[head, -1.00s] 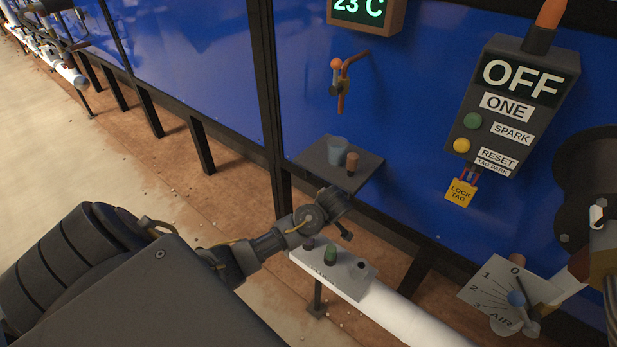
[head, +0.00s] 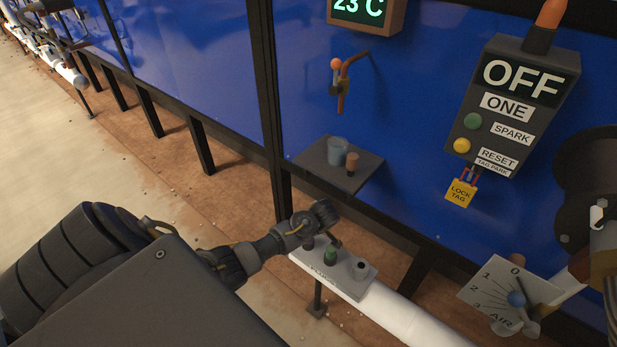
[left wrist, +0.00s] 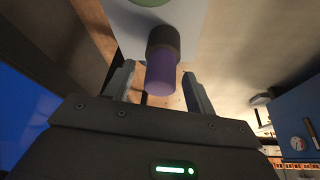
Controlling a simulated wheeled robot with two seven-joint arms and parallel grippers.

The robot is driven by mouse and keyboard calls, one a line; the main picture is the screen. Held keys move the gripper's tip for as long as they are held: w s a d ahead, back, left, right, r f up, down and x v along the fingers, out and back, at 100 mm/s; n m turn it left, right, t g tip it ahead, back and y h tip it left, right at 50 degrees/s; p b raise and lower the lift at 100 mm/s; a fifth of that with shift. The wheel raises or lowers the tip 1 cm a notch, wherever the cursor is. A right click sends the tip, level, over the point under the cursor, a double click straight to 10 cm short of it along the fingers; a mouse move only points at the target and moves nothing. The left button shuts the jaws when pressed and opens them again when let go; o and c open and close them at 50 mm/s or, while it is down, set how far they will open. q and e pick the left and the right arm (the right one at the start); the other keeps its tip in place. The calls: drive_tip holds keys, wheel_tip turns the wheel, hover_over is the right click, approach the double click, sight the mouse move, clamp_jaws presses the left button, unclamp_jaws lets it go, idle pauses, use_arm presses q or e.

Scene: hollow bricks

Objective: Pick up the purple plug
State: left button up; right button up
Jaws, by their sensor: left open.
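The purple plug (left wrist: 160,76), with a dark collar, shows in the left wrist view between the two fingers of my left gripper (left wrist: 158,88). The fingers are open, with a visible gap on each side of the plug. In the head view my left gripper (head: 325,234) is over the left part of a grey plug rack (head: 345,284). The plug (head: 308,243) looks small and dark there, at the rack's left end, partly beside the gripper.
A green plug (head: 330,255) stands close beside the gripper, with a dark round fitting (head: 361,266) further right. A white pipe (head: 420,325) runs below. A dark shelf (head: 365,178) with a blue-grey cup (head: 337,150) and a brown-topped plug (head: 351,163) stands behind.

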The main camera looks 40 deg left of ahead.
use_arm(q)
drive_tip(key=c, duration=1)
drive_tip(key=shift+c, duration=0.2)
drive_tip(key=shift+r, duration=0.1)
drive_tip(key=shift+r, duration=0.6)
drive_tip(key=s+d+r+m+t+h+p, duration=0.2)
drive_tip(key=s+d+r+m+t+h, duration=0.1)
drive_tip(key=s+d+r+m, duration=1.2)
wheel_tip(320, 180, up, 4)
drive_tip(key=shift+s+d+r+h+p, duration=0.1)
drive_tip(key=shift+s+d+h+p, duration=0.4)
drive_tip(key=shift+d, duration=0.65)
